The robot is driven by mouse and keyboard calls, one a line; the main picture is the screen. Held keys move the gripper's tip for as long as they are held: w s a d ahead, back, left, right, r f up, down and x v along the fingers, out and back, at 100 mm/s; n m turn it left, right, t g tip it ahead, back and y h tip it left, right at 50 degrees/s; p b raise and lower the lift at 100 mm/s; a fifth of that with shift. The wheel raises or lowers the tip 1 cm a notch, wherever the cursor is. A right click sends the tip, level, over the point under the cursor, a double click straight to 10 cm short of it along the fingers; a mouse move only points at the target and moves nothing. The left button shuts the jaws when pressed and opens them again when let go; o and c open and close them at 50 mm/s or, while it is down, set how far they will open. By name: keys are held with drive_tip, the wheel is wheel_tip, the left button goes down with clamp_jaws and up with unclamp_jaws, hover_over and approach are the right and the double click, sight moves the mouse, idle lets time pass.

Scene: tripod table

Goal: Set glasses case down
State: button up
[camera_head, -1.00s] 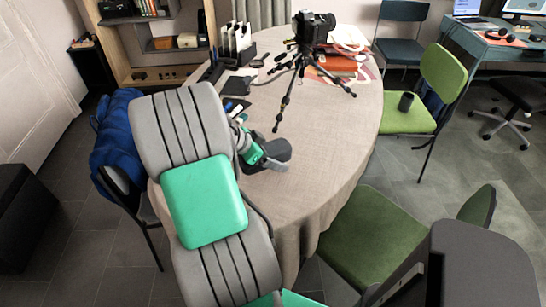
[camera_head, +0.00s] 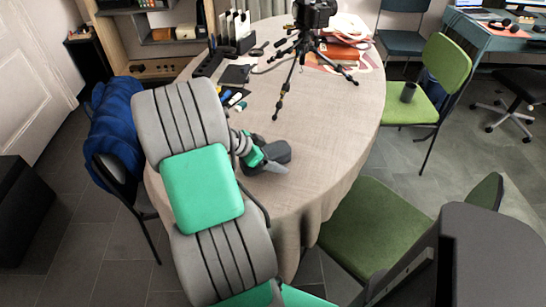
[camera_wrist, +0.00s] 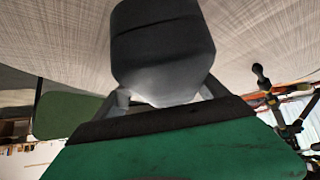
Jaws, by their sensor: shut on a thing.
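The glasses case (camera_head: 279,150) is dark grey with rounded ends. In the head view it is at my gripper (camera_head: 272,161), over the near part of the round table (camera_head: 310,133). In the wrist view the case (camera_wrist: 160,45) fills the top middle, between the fingers of my gripper (camera_wrist: 165,98). My gripper is shut on the case. The case is close to the tabletop; I cannot tell whether it touches. My arm hides part of the table's left side.
A camera on a black tripod (camera_head: 304,47) stands toward the back of the table. A dark notebook (camera_head: 235,75), pens (camera_head: 236,98) and an organizer (camera_head: 236,37) are at the back left. Bare cloth lies right of my gripper. Green chairs (camera_head: 372,232) stand at the right.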

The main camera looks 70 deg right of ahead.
drive_tip(key=shift+f+b, duration=0.55)
drive_tip(key=o, duration=1.6)
drive_tip(key=shift+o, duration=0.2)
